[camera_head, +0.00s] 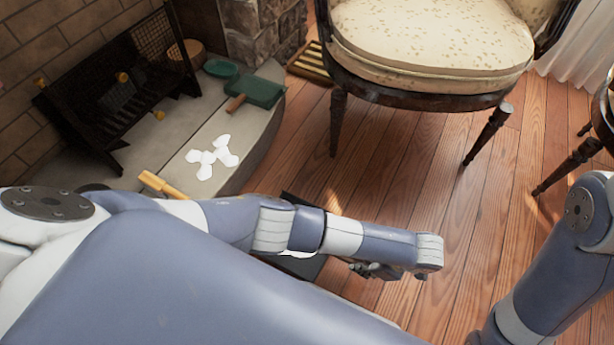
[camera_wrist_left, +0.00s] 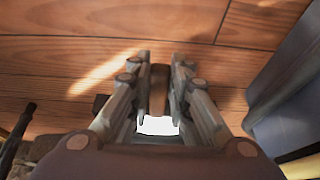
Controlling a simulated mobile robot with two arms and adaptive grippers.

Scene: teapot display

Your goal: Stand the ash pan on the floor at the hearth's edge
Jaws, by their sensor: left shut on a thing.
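A dark, flat pan (camera_head: 306,268), which looks like the ash pan, shows in the head view mostly behind my left forearm, with something white on it. My left gripper (camera_head: 376,271) is low over the wooden floor, just right of the pan. In the left wrist view my left gripper (camera_wrist_left: 159,75) is shut on a narrow brown piece that looks like a handle (camera_wrist_left: 159,88). A white patch shows between the finger bases. Whether the pan touches the floor is hidden. The pale stone hearth (camera_head: 180,165) curves along the left. My right gripper is out of view.
On the hearth are white flakes (camera_head: 211,158), a green pan with wooden handle (camera_head: 256,91), a teal dish (camera_head: 221,68) and a black grate (camera_head: 120,90). A wooden handle (camera_head: 163,186) lies near the front. An upholstered chair (camera_head: 430,45) stands behind clear floor.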

